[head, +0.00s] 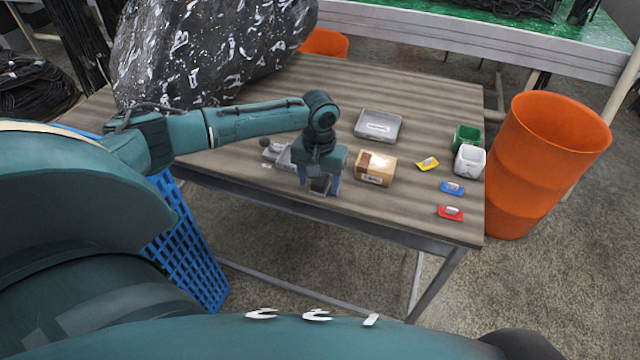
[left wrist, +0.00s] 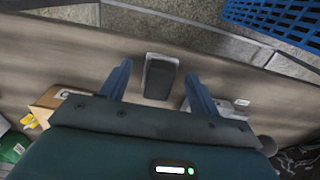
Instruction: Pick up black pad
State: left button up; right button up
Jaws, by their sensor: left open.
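The black pad (left wrist: 160,80) is a dark, rounded rectangle with a paler rim, lying near the table edge in the left wrist view. In the head view its dark top (head: 320,185) shows small below my left gripper, partly hidden by it. My left gripper (head: 319,181) points down over the front edge area of the table. Its two blue fingers are apart, and it also shows in the left wrist view (left wrist: 156,74) with one finger on each side of the pad. The gap between fingers and pad is hard to judge. My right gripper is not in view.
A cardboard box (head: 375,168) stands close right of the gripper; a grey item (head: 276,152) lies left. A grey tray (head: 378,124), yellow (head: 427,163), blue (head: 452,188) and red pads (head: 451,212), and green (head: 467,137) and white cups (head: 469,161) are further right.

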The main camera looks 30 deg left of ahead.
aim_at(319, 180)
pick_arm(q)
jog(key=shift+f, duration=0.25)
jog(key=shift+c, duration=0.4)
jog(key=c, duration=1)
notch_tip(319, 180, up, 10)
jog(key=shift+r+p, duration=0.1)
jog(key=shift+p, duration=0.35)
